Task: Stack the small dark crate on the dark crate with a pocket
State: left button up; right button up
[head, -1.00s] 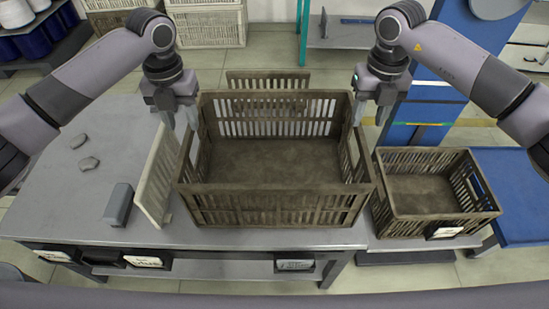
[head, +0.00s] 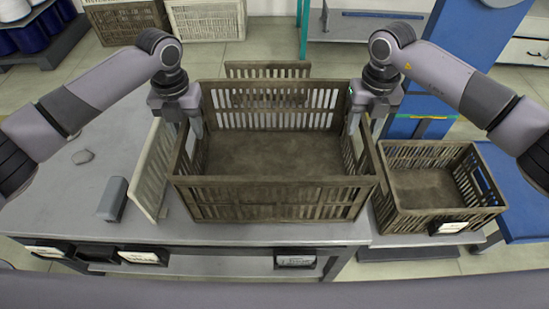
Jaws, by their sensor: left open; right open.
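A dark brown slatted crate (head: 275,198) stands upright and empty on the grey table; no pocket shows on its front, so I take it as the small dark crate, though it looks the larger here. The dark crate with a pocket (head: 405,217) stands lower at the right, empty, with a white card on its front. My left gripper (head: 191,132) is open at the first crate's left wall, near its back corner. My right gripper (head: 363,128) is open at the right wall, near its back corner. I cannot tell whether the fingers touch the walls.
A pale slatted panel (head: 152,172) leans beside the crate's left side. Another slatted piece (head: 268,69) stands behind the crate. A blue surface (head: 520,195) lies at the right.

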pick_arm(q)
jog(key=shift+f, duration=1.2)
pick_arm(e)
jog(key=shift+f, duration=1.15)
pick_arm(q)
grip_shut()
pick_arm(e)
grip_shut()
pick_arm(q)
jog(key=shift+r, duration=0.1)
pick_arm(e)
jog(key=shift+r, duration=0.1)
